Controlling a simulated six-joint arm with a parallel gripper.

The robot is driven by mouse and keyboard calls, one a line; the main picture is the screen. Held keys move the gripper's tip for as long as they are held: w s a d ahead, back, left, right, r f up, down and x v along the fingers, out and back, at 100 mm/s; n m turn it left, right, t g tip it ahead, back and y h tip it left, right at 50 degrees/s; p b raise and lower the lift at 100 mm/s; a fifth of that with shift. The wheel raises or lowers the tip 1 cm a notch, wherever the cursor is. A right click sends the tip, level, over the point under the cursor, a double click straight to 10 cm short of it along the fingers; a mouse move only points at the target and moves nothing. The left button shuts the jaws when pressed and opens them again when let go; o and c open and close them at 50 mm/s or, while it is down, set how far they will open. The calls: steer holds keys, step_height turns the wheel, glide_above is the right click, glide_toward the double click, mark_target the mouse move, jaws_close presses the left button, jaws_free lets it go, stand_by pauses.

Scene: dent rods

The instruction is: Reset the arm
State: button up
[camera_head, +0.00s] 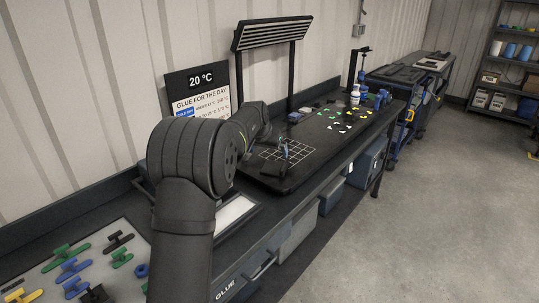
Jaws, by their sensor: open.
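My arm rises from the bottom of the head view, and its large dark elbow hides part of the workbench. The forearm reaches away to the right over the black board (340,147). My gripper (284,149) shows only as a small dark and bluish shape beyond the wrist, over the white grid (296,152) on the board. It is open. No held thing can be made out. At this size I cannot tell its exact height above the grid.
A sign reading 20 °C (201,80) and a lamp (271,34) stand behind the bench. Coloured dent tabs (70,268) lie on a light board at the lower left. Yellow, green and white pieces (345,122) and bottles (355,96) sit farther right. Open floor (440,220) lies right.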

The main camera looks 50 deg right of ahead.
mark_target(275, 167)
steer(key=shift+a+r, duration=0.1)
steer(key=shift+r, duration=0.05)
steer(key=x, duration=1.2)
steer(key=shift+r, duration=1.05)
